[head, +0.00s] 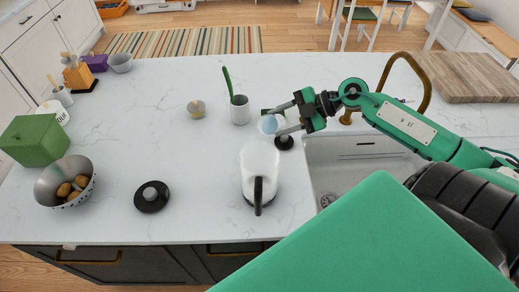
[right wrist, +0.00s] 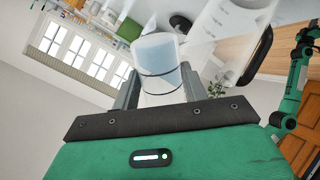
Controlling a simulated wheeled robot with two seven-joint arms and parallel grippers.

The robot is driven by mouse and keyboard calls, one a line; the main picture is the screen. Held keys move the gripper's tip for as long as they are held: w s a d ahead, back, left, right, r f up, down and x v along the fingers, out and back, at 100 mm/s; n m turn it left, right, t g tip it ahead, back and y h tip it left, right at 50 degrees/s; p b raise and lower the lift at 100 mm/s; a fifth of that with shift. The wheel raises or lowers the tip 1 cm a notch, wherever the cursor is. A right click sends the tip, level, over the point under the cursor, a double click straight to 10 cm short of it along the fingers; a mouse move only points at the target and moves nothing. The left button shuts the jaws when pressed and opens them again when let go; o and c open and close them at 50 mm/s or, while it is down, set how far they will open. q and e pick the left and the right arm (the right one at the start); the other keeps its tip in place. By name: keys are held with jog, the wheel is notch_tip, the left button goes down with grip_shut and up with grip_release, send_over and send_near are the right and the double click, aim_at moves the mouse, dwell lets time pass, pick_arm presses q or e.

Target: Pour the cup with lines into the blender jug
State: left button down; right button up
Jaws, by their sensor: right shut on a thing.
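The cup with lines (right wrist: 156,58) is pale blue with thin dark lines around it, seen between my fingers in the right wrist view. In the head view the cup (head: 270,124) is partly covered by the gripper. My right gripper (head: 279,117) is shut on it, behind and slightly right of the blender jug. The blender jug (head: 259,162) is whitish with a black handle toward the front, upright on the counter. It also shows in the right wrist view (right wrist: 225,35), beside the cup. I cannot tell the cup's tilt or contents. My left gripper is out of view.
A black round lid (head: 152,197) lies left of the jug. A small black round thing (head: 284,143) sits below my right gripper. A utensil pot (head: 240,111) and small bowl (head: 196,109) stand behind. The sink (head: 350,165) is right. A colander (head: 65,184) stands far left.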

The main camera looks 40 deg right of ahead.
jog(key=shift+r, duration=0.15)
jog(key=shift+a+f+n+h+b, duration=0.1)
jog(key=shift+f+n+h+b, duration=0.15)
jog(key=shift+n+h+b, duration=0.7)
dwell(0.6)
jog(key=shift+r+m+b, duration=0.1)
jog(key=shift+m+b, duration=0.15)
jog(key=shift+b, duration=0.1)
jog(key=shift+s+a+r+t, duration=0.1)
jog(key=shift+a+t, duration=0.05)
jog(key=shift+t, duration=0.15)
jog(key=shift+r, duration=0.1)
jog(key=shift+r+h, duration=0.1)
jog(key=shift+h, duration=0.15)
jog(key=shift+n+b, duration=0.3)
jog(key=shift+n, duration=0.1)
jog(key=shift+s+a+r+t+h, duration=0.25)
jog(key=shift+a+r+t+h, duration=0.05)
jog(key=shift+a+h, duration=0.1)
dwell(0.3)
jog(key=shift+s+a+r+n, duration=0.1)
jog(key=shift+a+n, duration=0.15)
jog(key=shift+n, duration=0.05)
